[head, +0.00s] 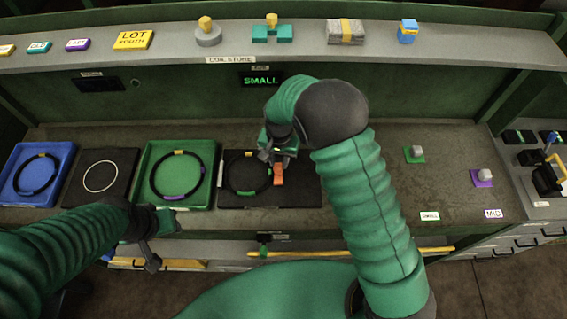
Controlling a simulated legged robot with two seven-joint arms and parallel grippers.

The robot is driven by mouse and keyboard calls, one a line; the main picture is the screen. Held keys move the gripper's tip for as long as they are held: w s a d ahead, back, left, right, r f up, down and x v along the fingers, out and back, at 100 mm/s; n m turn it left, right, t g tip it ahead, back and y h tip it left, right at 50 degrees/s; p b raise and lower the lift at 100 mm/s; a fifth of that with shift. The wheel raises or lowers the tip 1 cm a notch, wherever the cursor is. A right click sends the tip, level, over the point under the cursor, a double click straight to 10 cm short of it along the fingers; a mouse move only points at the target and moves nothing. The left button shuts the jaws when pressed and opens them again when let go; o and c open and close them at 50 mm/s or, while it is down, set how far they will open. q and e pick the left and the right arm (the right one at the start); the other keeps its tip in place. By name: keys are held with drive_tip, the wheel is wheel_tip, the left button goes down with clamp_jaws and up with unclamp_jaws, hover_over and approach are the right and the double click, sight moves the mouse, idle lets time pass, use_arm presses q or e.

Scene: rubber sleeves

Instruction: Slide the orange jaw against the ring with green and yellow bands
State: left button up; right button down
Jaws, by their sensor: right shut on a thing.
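The ring with green and yellow bands (231,175) lies on a black tray (297,197). It is dark, with a yellow band at its far side and a green band at its near side. The orange jaw (279,177) stands at the ring's right side; I cannot tell if they touch. My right gripper (278,161) comes down over the jaw from above and is shut on it, partly hidden by its own wrist. My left gripper (168,222) is at the bench's front edge, before the green tray, away from the ring; its fingers are unclear.
To the left are a green tray (208,150) with a ring, a black board (128,157) with a pale ring outline, and a blue tray (62,153) with a ring. A lit sign (262,80) reads SMALL. Small green (414,156) and purple (482,179) pieces sit right; bench between is clear.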

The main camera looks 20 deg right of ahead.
sight(280, 166)
drive_tip(key=c, duration=1.3)
unclamp_jaws()
drive_tip(key=shift+s+f+g, duration=0.4)
drive_tip(key=shift+s+f, duration=0.6)
drive_tip(key=shift+s, duration=0.05)
drive_tip(key=shift+o, duration=1)
use_arm(q)
drive_tip(key=shift+s+d+f, duration=0.1)
drive_tip(key=shift+d+f, duration=0.05)
drive_tip(key=shift+d, duration=0.05)
use_arm(e)
drive_tip(key=shift+d, duration=0.15)
use_arm(q)
drive_tip(key=shift+a, duration=0.1)
use_arm(e)
drive_tip(key=r, duration=0.2)
drive_tip(key=w+r+b, duration=0.1)
drive_tip(key=r, duration=0.1)
drive_tip(key=w+r+b, duration=0.1)
drive_tip(key=shift+r, duration=0.4)
use_arm(q)
drive_tip(key=shift+w+b+x, duration=0.1)
drive_tip(key=shift+b+x, duration=0.35)
drive_tip(key=shift+x, duration=0.7)
drive_tip(key=shift+w+b+x, duration=0.15)
drive_tip(key=shift+b+x, duration=0.25)
drive_tip(key=shift+x, duration=0.75)
use_arm(e)
wheel_tip(280, 166, up, 13)
drive_tip(key=shift+s+t, duration=0.3)
